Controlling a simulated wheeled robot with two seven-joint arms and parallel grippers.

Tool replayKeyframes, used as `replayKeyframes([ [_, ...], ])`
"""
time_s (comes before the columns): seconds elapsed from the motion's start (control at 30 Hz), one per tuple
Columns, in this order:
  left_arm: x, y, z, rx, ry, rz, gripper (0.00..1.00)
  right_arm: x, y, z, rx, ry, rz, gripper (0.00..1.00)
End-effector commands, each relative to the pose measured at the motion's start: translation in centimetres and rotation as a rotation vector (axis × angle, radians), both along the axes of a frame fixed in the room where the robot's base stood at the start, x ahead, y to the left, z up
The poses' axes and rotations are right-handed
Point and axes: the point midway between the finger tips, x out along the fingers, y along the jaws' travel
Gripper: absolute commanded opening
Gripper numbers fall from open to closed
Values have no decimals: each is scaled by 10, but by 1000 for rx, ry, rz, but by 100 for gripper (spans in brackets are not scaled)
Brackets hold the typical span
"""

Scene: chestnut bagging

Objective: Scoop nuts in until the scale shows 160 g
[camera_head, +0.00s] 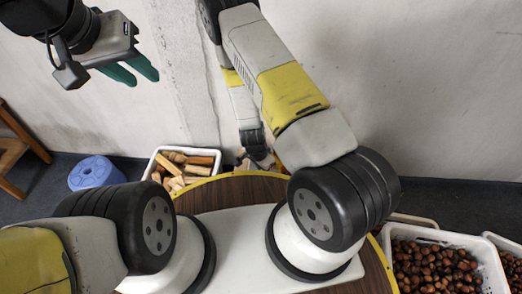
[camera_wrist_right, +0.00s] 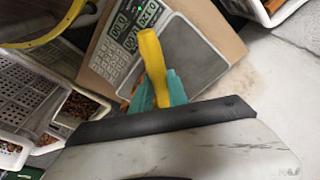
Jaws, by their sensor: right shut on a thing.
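In the right wrist view, a flat grey scale (camera_wrist_right: 185,55) with a keypad and a green-lit display (camera_wrist_right: 125,22) lies on a brown board. The display's digits are too small and tilted to read surely. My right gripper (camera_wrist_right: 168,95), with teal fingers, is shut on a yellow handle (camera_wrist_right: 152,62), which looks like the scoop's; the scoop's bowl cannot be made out. The handle overlaps the scale in this view. My left gripper (camera_head: 145,80) is open and empty, raised at the upper left of the head view. Chestnuts (camera_head: 430,268) fill a white crate (camera_head: 450,237) at the lower right.
A second crate of nuts (camera_head: 512,268) stands at the right edge. A white bin (camera_head: 187,151) of wooden-looking pieces, a blue stool (camera_head: 95,172) and a wooden chair (camera_head: 14,152) stand on the left. A pale wall rises behind. Grey baskets (camera_wrist_right: 22,95) show in the wrist view.

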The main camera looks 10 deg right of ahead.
Motion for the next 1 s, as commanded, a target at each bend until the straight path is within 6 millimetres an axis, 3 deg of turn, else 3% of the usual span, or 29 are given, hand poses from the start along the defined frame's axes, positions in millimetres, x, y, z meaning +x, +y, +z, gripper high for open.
replayKeyframes([
  [0.1,0,0,0,0,0,0,31,-13,-6,-21,2,3,-78,0],
  [0.27,0,0,0,0,0,0,31,-19,-9,-30,13,6,-119,0],
  [0.77,0,0,0,0,0,0,31,-12,-21,-31,253,158,-125,0],
  [1.0,0,0,0,0,0,0,31,-9,-25,-21,327,208,-117,0],
])
